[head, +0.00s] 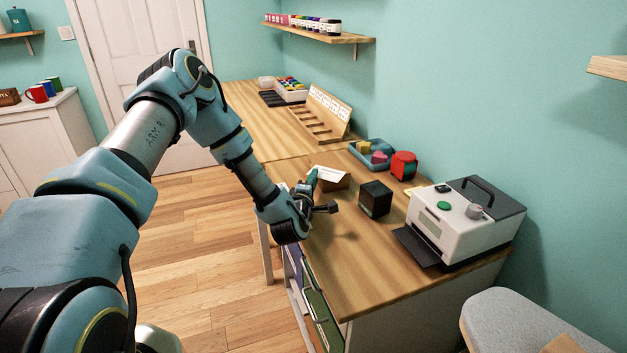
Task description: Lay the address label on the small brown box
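The small brown box (338,182) sits on the wooden worktable, just beyond my gripper. Its upper side shows a pale, whitish area; I cannot tell whether this is the address label or part of the box. I cannot make out the label for certain anywhere else. My gripper (312,188) is low over the table, at the near left side of the box. Its fingertips are small and partly hidden by the wrist, so I cannot tell whether they are open, shut, touching the box or holding anything.
A black cube (375,199) stands right of the box. Further right is a white printer-like machine (452,222) with a dark front tray. Behind are a red round container (403,165), a blue tray (363,158) and a wooden rack (322,113).

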